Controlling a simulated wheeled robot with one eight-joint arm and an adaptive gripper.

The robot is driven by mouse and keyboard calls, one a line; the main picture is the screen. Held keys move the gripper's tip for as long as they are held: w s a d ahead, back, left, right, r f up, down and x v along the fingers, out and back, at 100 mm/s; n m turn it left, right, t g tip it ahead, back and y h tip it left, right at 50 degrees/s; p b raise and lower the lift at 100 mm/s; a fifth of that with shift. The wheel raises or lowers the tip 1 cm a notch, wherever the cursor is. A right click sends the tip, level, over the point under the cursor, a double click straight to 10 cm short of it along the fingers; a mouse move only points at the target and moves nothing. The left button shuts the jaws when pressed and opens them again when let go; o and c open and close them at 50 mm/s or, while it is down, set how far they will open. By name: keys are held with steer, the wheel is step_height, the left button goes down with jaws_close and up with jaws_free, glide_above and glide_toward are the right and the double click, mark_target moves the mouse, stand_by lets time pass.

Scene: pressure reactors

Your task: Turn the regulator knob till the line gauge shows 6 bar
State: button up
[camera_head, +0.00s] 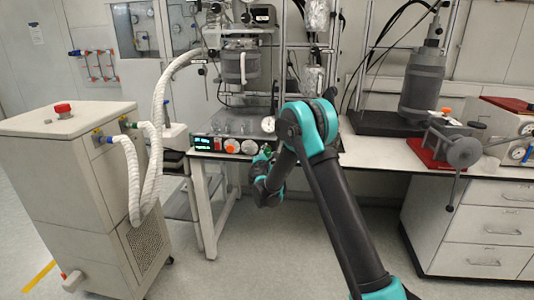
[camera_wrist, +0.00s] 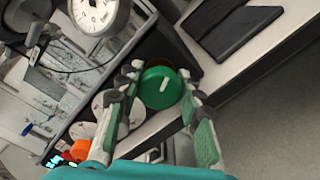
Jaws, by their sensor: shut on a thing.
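The green regulator knob (camera_wrist: 155,90) has a white pointer mark on its face and sits at the edge of a bench-top panel. My gripper (camera_wrist: 161,84) has one finger on each side of the knob and is shut on it. In the head view my gripper (camera_head: 264,160) is at the right end of the panel, partly hidden by my own arm. A round white line gauge (camera_wrist: 97,13) stands above the knob, cut by the top edge of the wrist view. It also shows in the head view (camera_head: 268,124). Its reading is too small to tell.
The control panel (camera_head: 203,143) has a green display, and an orange knob (camera_wrist: 83,150) lies left of my fingers. A reactor vessel (camera_head: 240,68) stands behind. A chiller cart (camera_head: 75,190) with white hoses is at left. A red-based device (camera_head: 440,155) is at right.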

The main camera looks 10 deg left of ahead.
steer(key=m, duration=0.5)
steer(key=shift+f+m, duration=0.1)
steer(key=shift+m, duration=0.6)
steer(key=o, duration=1.2)
steer(key=shift+s, duration=0.1)
steer(key=s, duration=0.8)
steer(key=shift+a, duration=0.1)
